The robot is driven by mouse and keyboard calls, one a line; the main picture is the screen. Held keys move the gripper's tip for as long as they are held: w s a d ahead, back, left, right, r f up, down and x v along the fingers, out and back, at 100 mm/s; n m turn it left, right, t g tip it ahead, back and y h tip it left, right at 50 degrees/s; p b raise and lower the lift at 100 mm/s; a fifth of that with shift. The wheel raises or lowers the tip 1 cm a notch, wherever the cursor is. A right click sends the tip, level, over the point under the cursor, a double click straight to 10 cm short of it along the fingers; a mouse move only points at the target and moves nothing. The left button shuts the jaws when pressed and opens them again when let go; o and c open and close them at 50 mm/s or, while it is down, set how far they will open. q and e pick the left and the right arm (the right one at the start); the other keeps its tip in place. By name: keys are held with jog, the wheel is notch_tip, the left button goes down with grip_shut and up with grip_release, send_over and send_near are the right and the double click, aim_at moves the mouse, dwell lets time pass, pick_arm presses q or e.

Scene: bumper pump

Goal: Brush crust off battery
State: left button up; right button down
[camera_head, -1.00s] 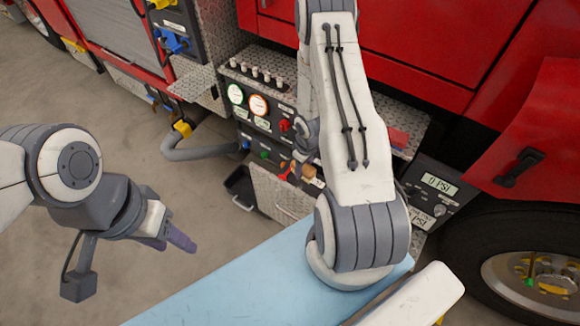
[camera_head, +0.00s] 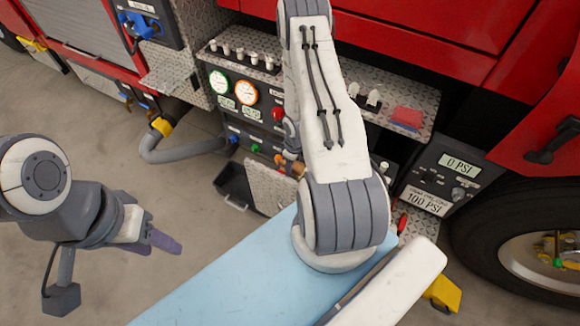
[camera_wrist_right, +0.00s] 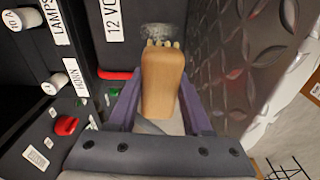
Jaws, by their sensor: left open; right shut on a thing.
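My right gripper (camera_wrist_right: 158,108) is shut on the wooden handle of a brush (camera_wrist_right: 162,80). In the right wrist view the brush's pale bristles point away from me at a grey, speckled crust patch (camera_wrist_right: 158,31). They look very close to it or touching; I cannot tell which. The patch is by a black box labelled "12 VO" (camera_wrist_right: 112,25), which looks like the battery. In the head view my right arm hides most of this spot. My left gripper (camera_head: 160,237) is open and empty over bare floor at the left.
A red knob (camera_wrist_right: 65,125) and labelled switches line the left of the right wrist view, with a diamond-plate wall (camera_wrist_right: 235,60) close at the right. In the head view, a pump panel with gauges (camera_head: 246,92), a grey hose (camera_head: 185,150) and a black tray (camera_head: 232,185) stand ahead.

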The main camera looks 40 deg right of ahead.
aim_at(293, 175)
jog(key=shift+s+d+f+b, duration=0.1)
jog(key=shift+f+b, duration=2.45)
jog(key=shift+f, duration=0.4)
jog(key=shift+f, duration=0.1)
jog(key=shift+s, duration=0.1)
